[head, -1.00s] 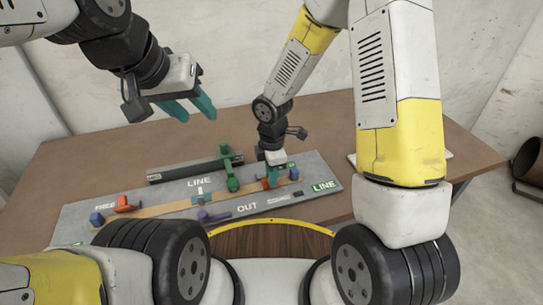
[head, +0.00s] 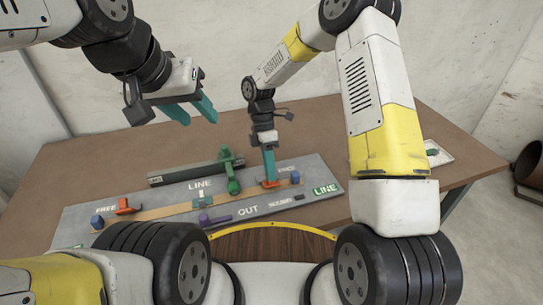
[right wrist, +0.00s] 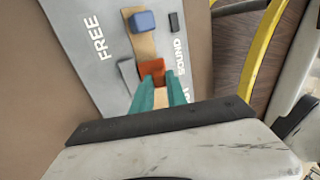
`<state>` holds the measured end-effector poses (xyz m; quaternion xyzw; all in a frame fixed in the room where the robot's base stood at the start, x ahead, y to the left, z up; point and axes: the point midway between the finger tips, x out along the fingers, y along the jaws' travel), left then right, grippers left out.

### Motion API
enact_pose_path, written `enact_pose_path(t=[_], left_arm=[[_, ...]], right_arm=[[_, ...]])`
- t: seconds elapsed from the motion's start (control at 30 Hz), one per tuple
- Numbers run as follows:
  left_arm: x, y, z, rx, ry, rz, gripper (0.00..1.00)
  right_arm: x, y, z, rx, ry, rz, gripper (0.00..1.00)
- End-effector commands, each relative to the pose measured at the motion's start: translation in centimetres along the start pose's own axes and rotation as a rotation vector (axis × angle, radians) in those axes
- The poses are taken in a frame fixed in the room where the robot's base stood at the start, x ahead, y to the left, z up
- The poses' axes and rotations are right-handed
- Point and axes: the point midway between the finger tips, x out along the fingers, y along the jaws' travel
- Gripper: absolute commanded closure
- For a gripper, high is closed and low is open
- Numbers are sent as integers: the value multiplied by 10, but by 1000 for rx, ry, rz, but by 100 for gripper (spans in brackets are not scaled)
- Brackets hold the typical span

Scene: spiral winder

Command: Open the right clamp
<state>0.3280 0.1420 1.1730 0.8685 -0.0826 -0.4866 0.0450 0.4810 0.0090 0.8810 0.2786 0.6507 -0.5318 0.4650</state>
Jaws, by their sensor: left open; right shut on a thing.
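The right clamp, a small orange-red piece (head: 270,184), sits on the tan strip (head: 155,212) near the right end of the grey board (head: 130,228). It also shows in the right wrist view (right wrist: 152,68). My right gripper (head: 269,180) points down with its teal fingers shut on this clamp; in the right wrist view its fingertips (right wrist: 159,82) hide part of it. A matching orange clamp (head: 125,206) sits near the strip's left end. My left gripper (head: 197,114) is open and empty above the table, left of the board's middle.
A blue block (head: 295,177) stands just right of the right clamp, and another (head: 97,220) at the left end. A green lever part (head: 231,172) and a purple handle (head: 214,218) stand on the board. A white tray (head: 436,153) lies at the right.

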Motion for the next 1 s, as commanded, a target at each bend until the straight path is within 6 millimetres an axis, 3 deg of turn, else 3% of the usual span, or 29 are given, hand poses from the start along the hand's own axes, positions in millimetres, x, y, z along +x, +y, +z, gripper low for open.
enact_pose_path(t=[0.5,1.0], left_arm=[[0,0,0,0,0,0,58],[0,0,0,0,0,0,58]], right_arm=[[-8,26,-1,0,-1,-438,100],[-10,34,0,1,-2,-608,100]])
